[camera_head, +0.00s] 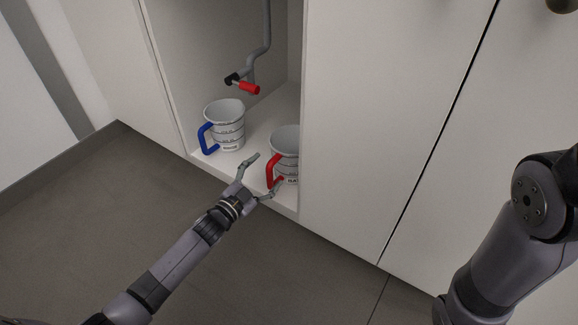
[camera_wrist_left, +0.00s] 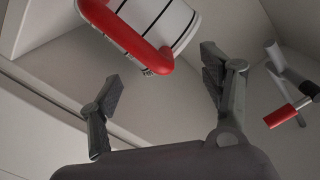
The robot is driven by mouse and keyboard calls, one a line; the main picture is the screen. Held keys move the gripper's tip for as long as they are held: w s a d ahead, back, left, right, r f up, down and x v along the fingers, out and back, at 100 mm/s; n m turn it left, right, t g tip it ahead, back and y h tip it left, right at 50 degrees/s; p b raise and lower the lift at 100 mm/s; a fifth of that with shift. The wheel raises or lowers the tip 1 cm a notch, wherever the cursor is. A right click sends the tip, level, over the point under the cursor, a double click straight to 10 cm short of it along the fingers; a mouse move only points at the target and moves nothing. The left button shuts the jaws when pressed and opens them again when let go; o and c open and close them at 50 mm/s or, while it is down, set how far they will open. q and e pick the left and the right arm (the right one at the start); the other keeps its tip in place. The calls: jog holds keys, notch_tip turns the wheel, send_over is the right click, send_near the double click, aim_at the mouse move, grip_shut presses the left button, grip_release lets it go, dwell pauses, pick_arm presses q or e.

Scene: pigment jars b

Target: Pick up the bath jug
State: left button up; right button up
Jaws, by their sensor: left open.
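Two white measuring jugs with dark bands stand upright on the cupboard floor. The blue-handled jug (camera_head: 229,120) is at the left; the red-handled jug (camera_head: 286,141) is at the right, partly hidden by the cupboard's right edge. Each has a small label, too small to read, so I cannot tell which is the bath jug. My left gripper (camera_head: 264,172) is open and empty at the cupboard's front, close to the red handle. In the left wrist view, the red-handled jug (camera_wrist_left: 175,20) is beyond the open fingers (camera_wrist_left: 160,78), its handle towards them. My right gripper is out of view.
A grey pipe (camera_head: 267,30) with a red-handled valve (camera_head: 249,88) hangs above and behind the jugs. White cupboard panels (camera_head: 370,120) flank the opening. The dark tiled floor (camera_head: 90,215) in front is clear.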

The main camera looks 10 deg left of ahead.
aim_at(271, 164)
pick_arm(q)
jog(key=b+x, duration=0.4)
jog(key=x, duration=0.1)
jog(key=shift+w+a, duration=0.1)
jog(key=shift+w+r, duration=0.15)
jog(key=shift+w, duration=0.1)
